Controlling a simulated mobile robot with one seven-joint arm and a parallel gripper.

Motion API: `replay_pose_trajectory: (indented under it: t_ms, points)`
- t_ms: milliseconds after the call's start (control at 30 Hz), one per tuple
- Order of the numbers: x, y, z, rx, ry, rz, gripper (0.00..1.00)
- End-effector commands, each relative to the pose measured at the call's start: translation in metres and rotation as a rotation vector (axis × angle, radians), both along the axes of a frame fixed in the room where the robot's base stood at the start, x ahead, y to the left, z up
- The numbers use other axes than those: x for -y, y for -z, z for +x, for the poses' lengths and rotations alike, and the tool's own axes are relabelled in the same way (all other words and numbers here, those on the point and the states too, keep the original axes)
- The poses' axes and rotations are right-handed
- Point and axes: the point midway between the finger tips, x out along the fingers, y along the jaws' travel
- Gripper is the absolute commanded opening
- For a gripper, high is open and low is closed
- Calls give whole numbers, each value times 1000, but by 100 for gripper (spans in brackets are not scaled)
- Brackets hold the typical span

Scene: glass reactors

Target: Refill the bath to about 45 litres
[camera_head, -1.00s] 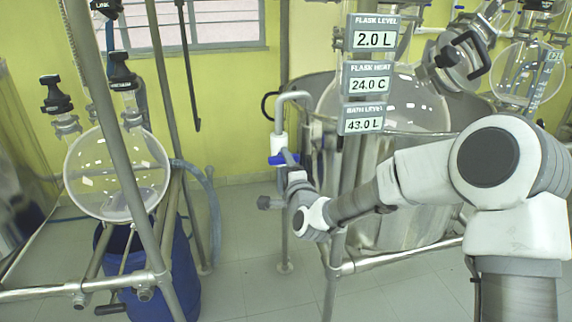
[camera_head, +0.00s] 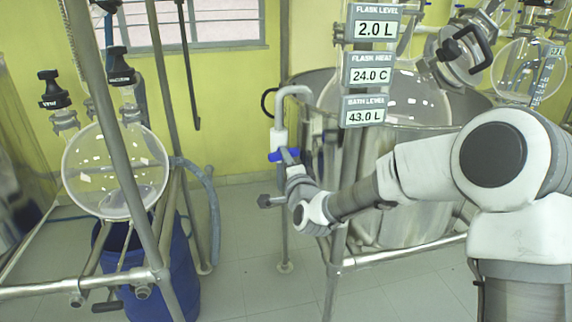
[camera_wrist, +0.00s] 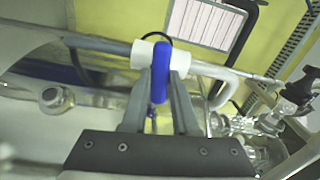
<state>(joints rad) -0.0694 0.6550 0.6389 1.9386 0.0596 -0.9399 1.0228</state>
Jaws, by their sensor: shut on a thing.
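The bath (camera_head: 405,225) is a large open metal vessel at the right, with a round glass flask (camera_head: 400,97) sitting in it. The bath level display (camera_head: 364,111) reads 43.0 L. A bent metal fill pipe (camera_head: 293,92) with a white valve body (camera_head: 280,138) and a blue valve handle (camera_head: 283,155) stands at the bath's left side. My gripper (camera_head: 287,160) is at the blue handle. In the wrist view, my gripper (camera_wrist: 160,85) is shut on the blue handle (camera_wrist: 160,62), beside the white valve body (camera_wrist: 145,55). Whether water flows cannot be seen.
Other displays show flask level (camera_head: 375,28) 2.0 L and flask heat (camera_head: 370,74) 24.0 C. At the left, a round glass vessel (camera_head: 110,175) hangs in a metal frame above a blue drum (camera_head: 165,270). A frame rail (camera_head: 400,250) crosses before the bath.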

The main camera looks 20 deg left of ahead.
Motion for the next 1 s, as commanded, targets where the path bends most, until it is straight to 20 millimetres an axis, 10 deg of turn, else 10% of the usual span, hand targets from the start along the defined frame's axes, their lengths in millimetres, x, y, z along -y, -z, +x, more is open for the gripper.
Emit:
replay_pose_trajectory:
  t_ms: [1000]
  points:
    - [0,-1,0,202,0,-327,0]
